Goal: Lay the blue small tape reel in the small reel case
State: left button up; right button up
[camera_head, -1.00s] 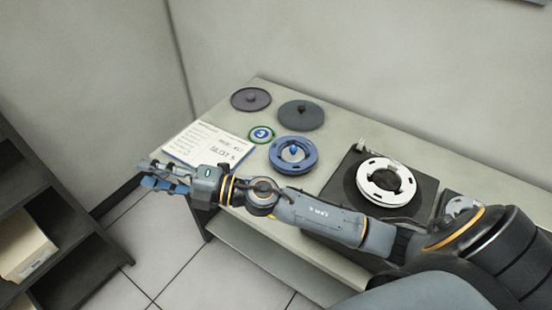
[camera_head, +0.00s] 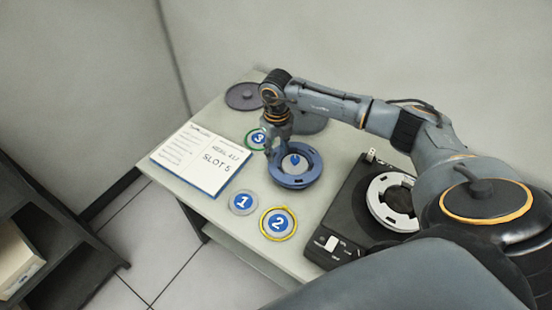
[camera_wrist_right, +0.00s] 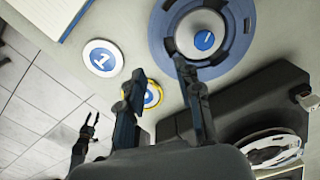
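The blue small tape reel (camera_head: 310,176), a blue ring around a pale hub with a blue centre, lies flat on the table. It also shows at the top of the right wrist view (camera_wrist_right: 240,20). My right gripper (camera_head: 270,146) points down at the reel's left edge; its fingers (camera_wrist_right: 157,72) are spread and empty, one tip overlapping the reel's rim in view. Contact is unclear. A flat purple-grey round piece (camera_head: 241,97) and a dark round piece (camera_head: 312,123), partly behind my arm, lie further back; I cannot tell which is the small reel case. My left gripper (camera_wrist_right: 89,120) is open, away from the table.
Discs 1 (camera_head: 243,202), 2 (camera_head: 279,224) and 3 (camera_head: 256,139) lie around the reel. An open booklet (camera_head: 200,160) lies at left. A black tape machine (camera_head: 340,215) with a white reel (camera_head: 390,203) stands at right. A dark shelf (camera_head: 45,215) stands at lower left.

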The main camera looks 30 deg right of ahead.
aim_at(276, 173)
jog(key=shift+s+a+f+b, duration=0.15)
jog(key=shift+f+b, duration=0.2)
jog(key=shift+f, duration=0.1)
jog(key=shift+s+a+f+b, duration=0.1)
jog(key=shift+s+f+b, duration=0.05)
jog(key=shift+f+b, duration=0.2)
notch_tip(276, 173, down, 6)
jog(key=b, duration=0.4)
jog(key=shift+w+f, duration=0.1)
jog(key=shift+f+b, duration=0.55)
jog(key=shift+d, duration=0.1)
pick_arm(q)
notch_tip(276, 173, down, 7)
jog(key=s, duration=0.1)
jog(key=shift+s+a+r, duration=0.15)
jog(key=shift+a, duration=0.1)
jog(key=shift+s, duration=0.1)
pick_arm(e)
grip_shut()
pick_arm(q)
jog(key=shift+r, duration=0.1)
pick_arm(e)
jog(key=shift+r, duration=0.15)
pick_arm(q)
jog(key=shift+a+r+p, duration=0.1)
jog(key=shift+r+p, duration=1.75)
jog(key=shift+p, duration=0.1)
pick_arm(e)
jog(key=shift+r, duration=2.85)
